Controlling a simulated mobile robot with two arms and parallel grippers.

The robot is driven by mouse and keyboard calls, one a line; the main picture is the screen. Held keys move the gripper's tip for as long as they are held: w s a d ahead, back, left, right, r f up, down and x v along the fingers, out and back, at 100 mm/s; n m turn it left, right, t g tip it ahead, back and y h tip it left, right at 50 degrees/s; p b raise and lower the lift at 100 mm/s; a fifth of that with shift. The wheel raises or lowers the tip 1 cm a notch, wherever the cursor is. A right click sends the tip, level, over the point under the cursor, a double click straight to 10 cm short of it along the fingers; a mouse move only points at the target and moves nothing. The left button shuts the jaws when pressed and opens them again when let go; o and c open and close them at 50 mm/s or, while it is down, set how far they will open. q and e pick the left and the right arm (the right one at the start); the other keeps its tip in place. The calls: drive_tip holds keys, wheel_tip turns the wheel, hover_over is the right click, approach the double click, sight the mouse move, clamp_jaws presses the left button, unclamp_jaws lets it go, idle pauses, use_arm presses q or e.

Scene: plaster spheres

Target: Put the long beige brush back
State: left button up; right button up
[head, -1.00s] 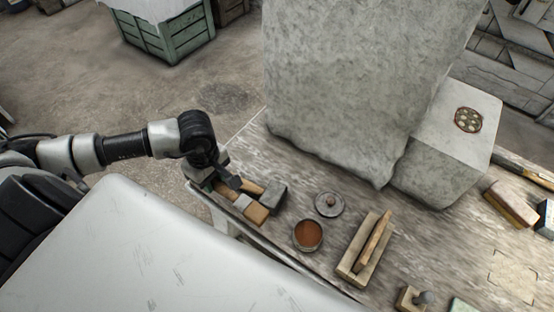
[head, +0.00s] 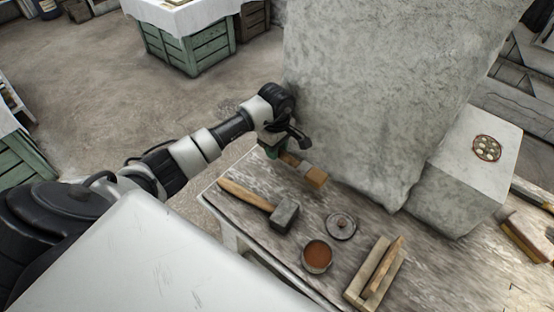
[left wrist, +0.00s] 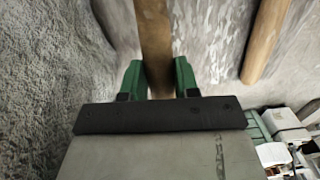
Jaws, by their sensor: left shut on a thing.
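The long beige brush (head: 316,177) is held by my left gripper (head: 279,153); it has a wooden handle and a tan block-like head. It appears to be above the table's back left part, near the big grey stone block. In the left wrist view its brown shaft (left wrist: 155,35) runs between the two green fingers of my left gripper (left wrist: 159,77), which are shut on it. The handle's other end is hidden by the gripper. My right gripper is out of view.
A mallet (head: 285,214) lies on the table below the brush. A tin of brown stuff (head: 317,256), a round lid (head: 341,225) and a wooden tray (head: 358,292) with a wooden bar stand nearby. The tall stone block (head: 375,90) bounds the back.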

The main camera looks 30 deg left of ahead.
sight(277, 166)
use_arm(q)
drive_tip(key=shift+s+f, duration=0.1)
drive_tip(key=shift+f, duration=0.75)
wheel_tip(277, 166, down, 4)
drive_tip(key=shift+r, duration=0.25)
drive_tip(key=shift+w+f, duration=0.2)
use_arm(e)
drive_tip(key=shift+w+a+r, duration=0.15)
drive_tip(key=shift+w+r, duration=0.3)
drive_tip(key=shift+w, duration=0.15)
use_arm(q)
drive_tip(key=o, duration=0.9)
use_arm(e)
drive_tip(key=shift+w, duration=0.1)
use_arm(q)
drive_tip(key=shift+r, duration=0.3)
wheel_tip(277, 166, up, 12)
drive_tip(key=shift+w+a+f+p, duration=0.15)
drive_tip(key=shift+f+p, duration=0.1)
drive_tip(key=shift+p, duration=0.1)
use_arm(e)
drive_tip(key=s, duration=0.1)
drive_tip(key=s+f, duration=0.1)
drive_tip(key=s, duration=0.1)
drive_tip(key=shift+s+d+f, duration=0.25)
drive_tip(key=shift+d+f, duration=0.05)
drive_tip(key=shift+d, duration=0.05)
